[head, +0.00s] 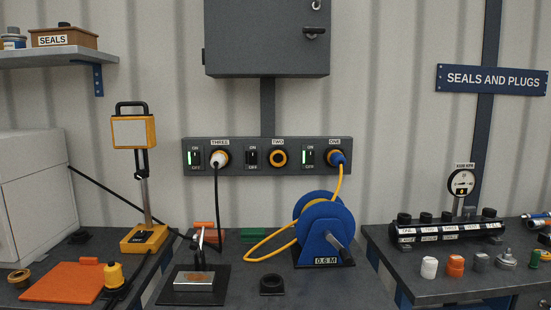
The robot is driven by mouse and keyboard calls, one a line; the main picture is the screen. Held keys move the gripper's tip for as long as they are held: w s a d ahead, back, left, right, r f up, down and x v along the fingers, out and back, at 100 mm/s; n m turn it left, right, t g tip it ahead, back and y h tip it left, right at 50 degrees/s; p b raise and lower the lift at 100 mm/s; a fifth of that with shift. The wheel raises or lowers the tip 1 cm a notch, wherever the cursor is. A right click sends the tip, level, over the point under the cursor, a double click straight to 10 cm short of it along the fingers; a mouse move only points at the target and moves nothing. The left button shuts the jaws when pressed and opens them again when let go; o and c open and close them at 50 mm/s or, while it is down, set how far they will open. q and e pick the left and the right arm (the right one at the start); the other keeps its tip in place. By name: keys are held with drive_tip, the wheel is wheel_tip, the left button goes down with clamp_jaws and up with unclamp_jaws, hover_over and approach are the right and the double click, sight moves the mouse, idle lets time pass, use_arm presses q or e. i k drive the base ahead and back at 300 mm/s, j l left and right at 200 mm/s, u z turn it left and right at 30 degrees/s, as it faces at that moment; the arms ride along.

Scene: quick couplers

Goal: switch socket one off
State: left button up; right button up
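Socket one, labelled ONE, is at the right end of the dark wall panel (270,171). A blue plug (338,158) sits in it, with a yellow cable (339,182) running down to the blue reel (322,226). The switch for socket one (308,158) is just left of it, marked ON above and OFF below, and shows a lit green strip. Socket two (278,158) is empty and its switch (252,158) shows no green. Socket three holds a white plug (217,158) with a black cable, and its switch (196,158) shows green. Neither gripper is in view.
The reel stands on the dark bench below the panel. A yellow work lamp (133,132) stands at left, and a metal block (194,280) lies on a dark plate. A black manifold (447,229) and several small fittings are on the right bench. A grey cabinet (267,38) hangs above.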

sight(309, 154)
drive_tip(key=i+l+z, duration=0.45)
drive_tip(key=i+z, duration=0.25)
drive_tip(key=i+l+z, duration=0.1)
drive_tip(key=i+z, duration=0.25)
